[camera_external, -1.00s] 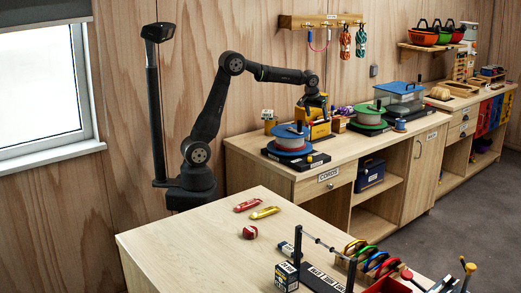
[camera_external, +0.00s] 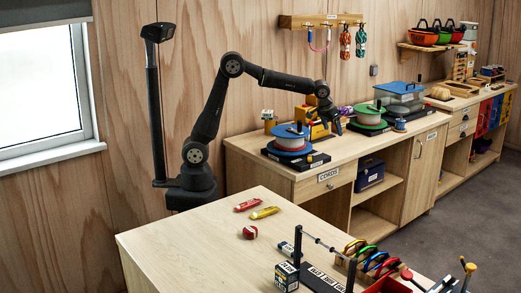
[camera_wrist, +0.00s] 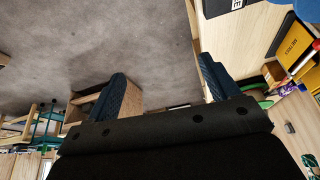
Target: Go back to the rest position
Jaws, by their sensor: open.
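My gripper (camera_external: 334,122) hangs at the end of my extended arm in the outside view, over the long side counter. It is between the blue-topped spool (camera_external: 291,137) and the green-topped spool (camera_external: 368,115), close in front of a yellow box (camera_external: 316,131). In the wrist view my gripper (camera_wrist: 165,88) shows two dark fingers spread wide apart. Nothing is held between them; grey floor shows there. The small fingertip details are hard to make out in the outside view.
A clear blue-lidded box (camera_external: 400,97) stands beyond the green spool. A black post (camera_external: 156,110) stands left of my arm. Space above the front table is free.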

